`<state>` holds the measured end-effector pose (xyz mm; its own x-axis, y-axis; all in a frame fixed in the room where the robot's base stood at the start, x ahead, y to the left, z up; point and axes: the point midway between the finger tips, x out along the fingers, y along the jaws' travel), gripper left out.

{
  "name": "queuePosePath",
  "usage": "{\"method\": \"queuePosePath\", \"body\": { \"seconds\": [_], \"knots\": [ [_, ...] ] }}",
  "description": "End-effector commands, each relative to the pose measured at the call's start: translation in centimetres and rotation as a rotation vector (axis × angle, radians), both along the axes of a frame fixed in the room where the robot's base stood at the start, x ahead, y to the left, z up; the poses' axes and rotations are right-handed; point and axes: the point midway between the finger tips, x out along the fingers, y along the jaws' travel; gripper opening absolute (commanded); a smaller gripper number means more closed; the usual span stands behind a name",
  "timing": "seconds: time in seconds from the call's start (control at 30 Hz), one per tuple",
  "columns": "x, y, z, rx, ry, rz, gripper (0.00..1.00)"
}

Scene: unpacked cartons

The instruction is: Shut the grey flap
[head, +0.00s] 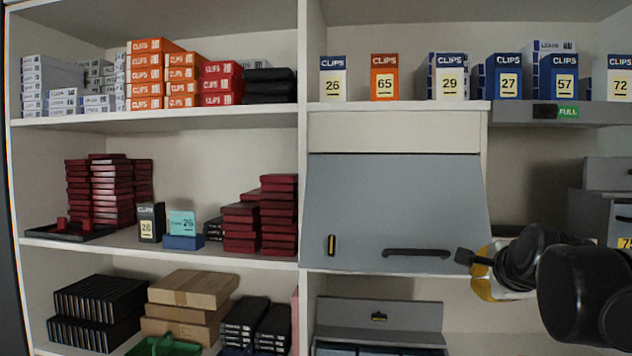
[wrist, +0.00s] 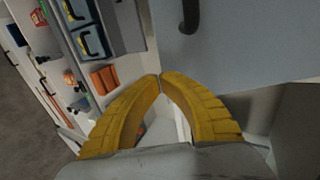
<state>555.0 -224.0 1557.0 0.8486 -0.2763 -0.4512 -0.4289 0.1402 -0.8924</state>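The grey flap (head: 395,205) is a large panel in the middle of the shelf unit. It seems hinged at its top edge, and its lower edge stands out from the cabinet, so it looks partly open. It has a black bar handle (head: 418,253) and a small yellow-and-black tag near its lower edge. In the wrist view the flap (wrist: 255,50) fills the upper right, with its handle (wrist: 190,14) at the top. My gripper (wrist: 160,77) has its yellow fingertips together, with nothing seen between them. In the head view it is right of the flap's lower corner, partly hidden by my wrist.
Below the flap is another grey panel (head: 380,316) with a black latch. Numbered clip boxes (head: 450,77) stand on the shelf above. A grey unit (head: 588,214) is at right, behind my arm.

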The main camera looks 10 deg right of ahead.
Motion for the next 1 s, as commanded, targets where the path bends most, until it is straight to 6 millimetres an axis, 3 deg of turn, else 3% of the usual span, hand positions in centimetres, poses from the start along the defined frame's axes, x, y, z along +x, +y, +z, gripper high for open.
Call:
{"method": "queuePosePath", "body": {
  "seconds": [0.03, 0.1, 0.3, 0.43, 0.7, 1.0],
  "knots": [
    [1.0, -0.3, -1.3, -0.013, -0.037, 0.0, 0.0],
    [2.4, -0.8, -1.9, -0.029, -0.089, 0.0, 0.0],
    [5.6, -1.9, -2.9, -0.071, -0.216, -0.001, 0.0],
    [7.2, -2.3, -3.1, -0.07, -0.212, 0.0, 0.0],
    [8.7, -2.8, -3.4, -0.069, -0.209, 0.001, 0.0],
    [9.0, -2.9, -3.3, -0.068, -0.208, 0.001, 0.0]
  ]
}}
